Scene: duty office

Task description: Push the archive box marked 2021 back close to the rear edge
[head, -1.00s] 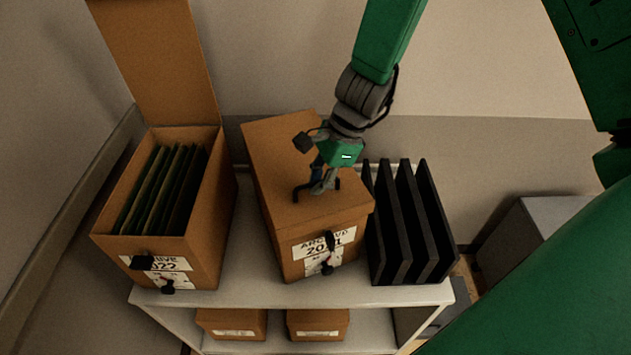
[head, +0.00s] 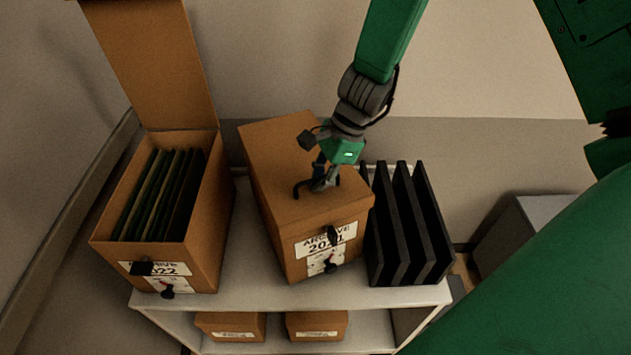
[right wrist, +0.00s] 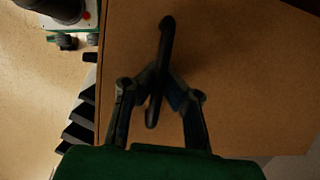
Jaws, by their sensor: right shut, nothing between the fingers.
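The archive box marked 2021 (head: 285,150) is a closed brown box on the top shelf. It stands turned at an angle, its labelled front (head: 327,243) towards me near the shelf's front edge. My right gripper (head: 316,188) is over the front part of its lid, pointing down, shut and empty. The right wrist view shows the shut fingers (right wrist: 158,75) over the brown lid (right wrist: 235,70). Whether they touch the lid I cannot tell. My left gripper is not in view.
An open box marked 2022 (head: 205,245) with dark folders stands at the left, a narrow gap away. A black upright rack (head: 410,225) stands close at the right. The white shelf (head: 255,285) has a bare strip in front. Smaller boxes (head: 230,325) sit below.

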